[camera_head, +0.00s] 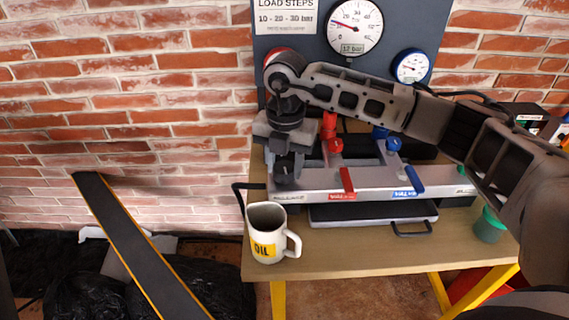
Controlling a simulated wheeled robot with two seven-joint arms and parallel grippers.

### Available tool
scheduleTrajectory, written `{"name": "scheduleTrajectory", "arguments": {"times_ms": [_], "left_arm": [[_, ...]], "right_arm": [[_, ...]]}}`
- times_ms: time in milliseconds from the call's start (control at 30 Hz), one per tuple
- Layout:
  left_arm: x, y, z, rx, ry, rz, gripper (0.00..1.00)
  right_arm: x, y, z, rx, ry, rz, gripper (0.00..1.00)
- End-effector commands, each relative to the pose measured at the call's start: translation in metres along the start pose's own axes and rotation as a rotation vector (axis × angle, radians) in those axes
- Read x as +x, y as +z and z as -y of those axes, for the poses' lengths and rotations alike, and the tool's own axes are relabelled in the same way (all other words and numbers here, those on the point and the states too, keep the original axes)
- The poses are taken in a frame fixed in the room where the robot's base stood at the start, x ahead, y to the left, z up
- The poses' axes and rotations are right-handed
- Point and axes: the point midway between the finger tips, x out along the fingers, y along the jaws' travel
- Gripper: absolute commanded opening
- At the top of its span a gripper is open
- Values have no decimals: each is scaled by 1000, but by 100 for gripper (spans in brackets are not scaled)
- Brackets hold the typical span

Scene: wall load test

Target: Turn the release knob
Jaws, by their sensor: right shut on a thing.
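My right arm reaches in from the right, and its gripper (285,163) points down at the left end of the grey test rig (318,190). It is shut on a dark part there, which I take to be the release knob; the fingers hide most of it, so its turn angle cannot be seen. The rig carries a red lever (347,180) and a blue lever (414,178). The large dial gauge (355,27) above has a red needle pointing left. My left gripper is not in view.
A white OIL mug (266,236) stands on the wooden bench (350,262) just in front of the gripper. A small gauge (411,66) hangs on the panel. A green cup (489,226) stands at the right.

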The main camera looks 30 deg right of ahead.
Motion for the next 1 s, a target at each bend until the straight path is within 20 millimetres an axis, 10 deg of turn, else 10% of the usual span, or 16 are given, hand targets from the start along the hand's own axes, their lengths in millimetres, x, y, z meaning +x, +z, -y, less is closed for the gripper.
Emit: {"name": "scheduleTrajectory", "arguments": {"times_ms": [1000], "left_arm": [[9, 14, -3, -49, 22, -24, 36]], "right_arm": [[0, 2, 0, -939, 3, -10, 18]]}}
